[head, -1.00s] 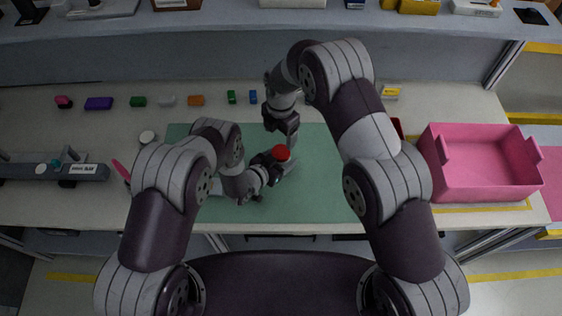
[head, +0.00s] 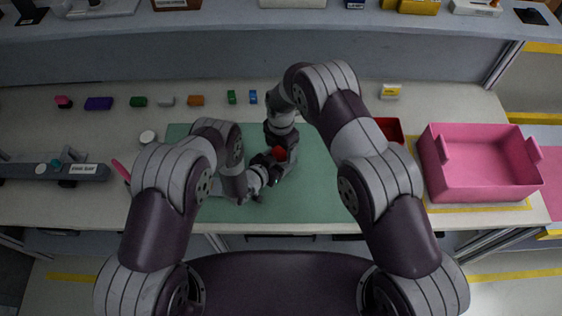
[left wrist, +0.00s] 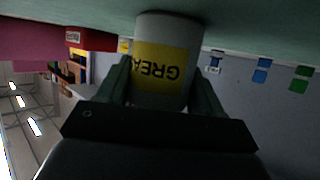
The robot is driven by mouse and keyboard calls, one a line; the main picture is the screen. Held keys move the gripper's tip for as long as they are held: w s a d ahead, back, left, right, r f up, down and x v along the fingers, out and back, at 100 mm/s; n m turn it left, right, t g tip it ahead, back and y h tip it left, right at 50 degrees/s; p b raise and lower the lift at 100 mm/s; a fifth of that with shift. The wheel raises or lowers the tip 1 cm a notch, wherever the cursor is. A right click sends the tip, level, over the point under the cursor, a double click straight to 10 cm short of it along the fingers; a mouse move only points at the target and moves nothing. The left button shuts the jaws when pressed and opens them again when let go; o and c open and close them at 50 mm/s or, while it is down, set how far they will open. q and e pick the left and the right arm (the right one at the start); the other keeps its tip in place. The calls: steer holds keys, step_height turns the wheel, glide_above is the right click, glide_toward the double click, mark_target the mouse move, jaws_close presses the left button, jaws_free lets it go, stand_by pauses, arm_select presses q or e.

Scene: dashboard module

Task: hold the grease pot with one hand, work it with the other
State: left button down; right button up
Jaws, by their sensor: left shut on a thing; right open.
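The grease pot shows in the left wrist view (left wrist: 165,60) as a pale cylinder with a yellow label. My left gripper (left wrist: 163,85) is shut around its sides, and the pot is against or very near the green mat (head: 318,185). In the head view the pot's red top (head: 279,153) shows between my two hands; its body is mostly hidden. My left gripper also shows in the head view (head: 277,165), at the pot from the left. My right gripper (head: 283,147) is open and points down at the red top; its fingertips are largely hidden, so contact is unclear.
A pink bin (head: 480,188) stands at the right, with a red container (head: 389,128) beside it, partly behind my right arm. Several small coloured blocks (head: 195,101) line the back of the table. A grey fixture (head: 55,171) lies at the left.

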steer(key=shift+f, duration=0.35)
steer(key=c, duration=1.1)
steer(key=o, duration=1.2)
steer(key=shift+r, duration=2.25)
